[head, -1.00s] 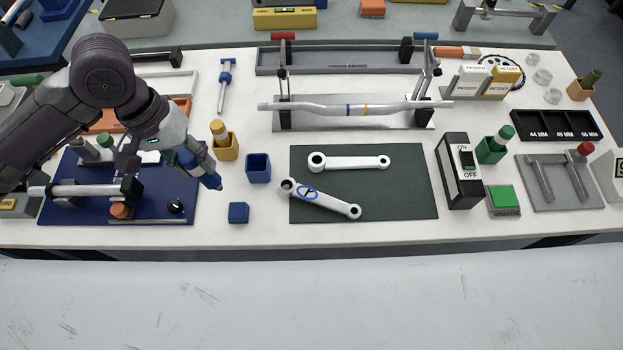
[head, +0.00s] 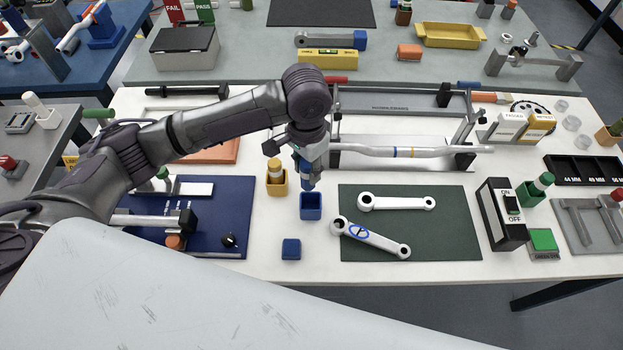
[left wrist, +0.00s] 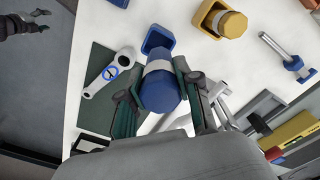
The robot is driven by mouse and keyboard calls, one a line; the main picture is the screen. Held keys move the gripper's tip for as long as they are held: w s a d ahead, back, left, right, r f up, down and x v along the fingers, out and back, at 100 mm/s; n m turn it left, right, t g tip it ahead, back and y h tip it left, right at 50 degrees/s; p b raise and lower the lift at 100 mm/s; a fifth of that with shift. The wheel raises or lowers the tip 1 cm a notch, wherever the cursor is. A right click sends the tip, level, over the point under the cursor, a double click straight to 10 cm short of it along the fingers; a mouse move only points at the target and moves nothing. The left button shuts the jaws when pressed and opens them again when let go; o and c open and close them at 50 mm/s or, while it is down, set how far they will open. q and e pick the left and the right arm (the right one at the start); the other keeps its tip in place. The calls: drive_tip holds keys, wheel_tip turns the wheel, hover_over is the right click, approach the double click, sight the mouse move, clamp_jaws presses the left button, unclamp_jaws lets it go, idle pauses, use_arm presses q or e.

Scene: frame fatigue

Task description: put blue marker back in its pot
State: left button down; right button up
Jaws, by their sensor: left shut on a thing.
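My left gripper (head: 306,160) is shut on the blue marker (head: 307,180), which points down. In the left wrist view the marker's blue end and white band (left wrist: 158,88) sit between the dark green fingers. The blue pot (head: 311,208) stands on the white table just below the marker in the head view. In the left wrist view the pot (left wrist: 157,37) shows partly behind the marker, with its opening in sight. The marker's lower end seems to be at or just above the pot's back rim; I cannot tell the exact gap. My right gripper is not clearly seen.
A yellow pot with a yellow marker (head: 276,178) stands close on the left. A small blue block (head: 291,249) lies in front of the pot. A green mat (head: 455,215) with two white links is on the right. A bent rod on a stand (head: 370,152) is behind.

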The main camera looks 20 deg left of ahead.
sight(311, 188)
use_arm(q)
drive_tip(key=shift+d, duration=0.2)
drive_tip(key=shift+w+d+f, duration=0.1)
drive_tip(key=shift+d+f, duration=0.2)
drive_tip(key=shift+d, duration=0.05)
wheel_tip(311, 188, down, 7)
drive_tip(key=shift+a+p, duration=0.15)
drive_tip(key=shift+p, duration=0.55)
drive_tip(key=shift+f+p, duration=0.8)
drive_tip(key=shift+p, duration=0.1)
drive_tip(key=shift+f, duration=0.2)
use_arm(e)
drive_tip(key=d+r, duration=0.1)
drive_tip(key=w+d+r, duration=0.1)
drive_tip(key=shift+d+r, duration=0.4)
drive_tip(key=shift+w, duration=0.1)
use_arm(q)
drive_tip(key=shift+f, duration=0.2)
drive_tip(key=c, duration=0.8)
unclamp_jaws()
use_arm(e)
drive_tip(key=shift+d, duration=0.15)
drive_tip(key=shift+f, duration=0.1)
